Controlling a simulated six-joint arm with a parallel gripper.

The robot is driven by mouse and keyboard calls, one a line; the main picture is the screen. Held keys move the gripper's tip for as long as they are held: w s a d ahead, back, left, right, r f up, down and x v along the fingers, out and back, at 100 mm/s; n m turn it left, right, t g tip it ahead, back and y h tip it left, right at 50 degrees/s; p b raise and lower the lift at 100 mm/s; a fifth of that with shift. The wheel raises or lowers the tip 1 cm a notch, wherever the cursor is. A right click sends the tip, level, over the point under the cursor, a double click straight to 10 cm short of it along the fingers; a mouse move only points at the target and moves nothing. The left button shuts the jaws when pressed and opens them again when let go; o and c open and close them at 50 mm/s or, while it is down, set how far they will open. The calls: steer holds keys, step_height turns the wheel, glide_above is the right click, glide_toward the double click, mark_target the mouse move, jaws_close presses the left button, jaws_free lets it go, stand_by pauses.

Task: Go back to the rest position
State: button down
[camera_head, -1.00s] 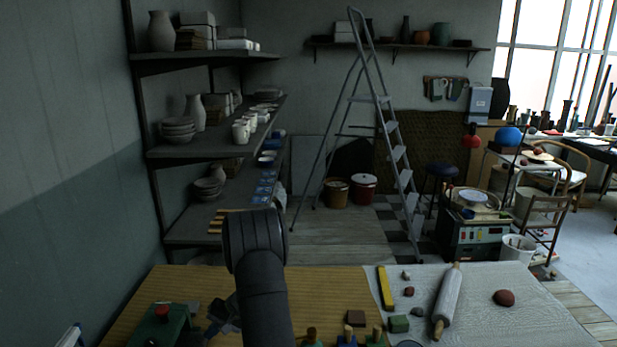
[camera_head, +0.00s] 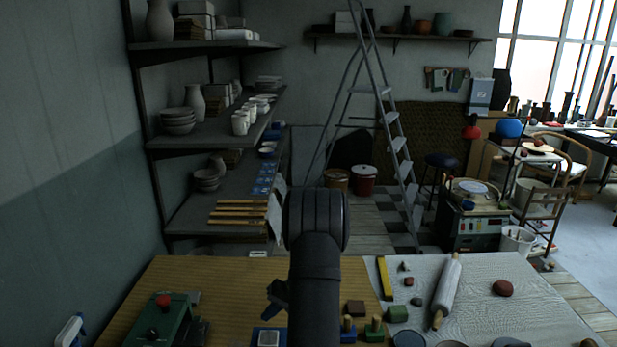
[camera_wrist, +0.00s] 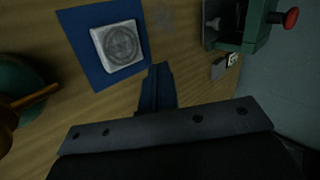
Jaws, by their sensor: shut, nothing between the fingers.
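My gripper (camera_wrist: 157,88) is shut and empty, its dark fingers together, above the wooden board in the wrist view. In the head view part of it (camera_head: 279,294) shows as a dark blue shape left of my arm, over the board. A white square plaster block (camera_wrist: 117,44) with a round relief lies on a blue mat (camera_wrist: 87,22), up and left of the fingertips and apart from them.
A green press-like device (camera_head: 160,325) with a red knob stands at the left of the wooden board (camera_head: 215,275). Wooden-handled stamps (camera_head: 373,330) stand right of my arm. A rolling pin (camera_head: 447,292), yellow bar (camera_head: 385,279) and red lump (camera_head: 503,288) lie on the pale cloth.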

steer(key=s+v, duration=0.1)
steer(key=v, duration=0.6)
steer(key=a+r+n+g+h, duration=0.1)
steer(key=a+n+h, duration=0.3)
steer(key=a+n, duration=0.4)
steer(key=shift+s+a+r, duration=0.25)
steer(key=shift+a+r, duration=0.3)
steer(key=shift+a, duration=0.35)
steer(key=w+d+f+m+y, duration=0.15)
steer(key=d+m+y, duration=0.25)
steer(key=d+m, duration=0.4)
steer(key=shift+t, duration=0.5)
steer(key=shift+s+a+f, duration=0.15)
steer(key=shift+a+f, duration=0.35)
steer(key=shift+f, duration=0.5)
steer(key=shift+s+a+f, duration=0.1)
steer(key=shift+a+f, duration=0.35)
steer(key=shift+f, duration=0.55)
steer(key=shift+s+a+f, duration=0.15)
steer(key=shift+a+f, duration=0.35)
steer(key=shift+f, duration=0.5)
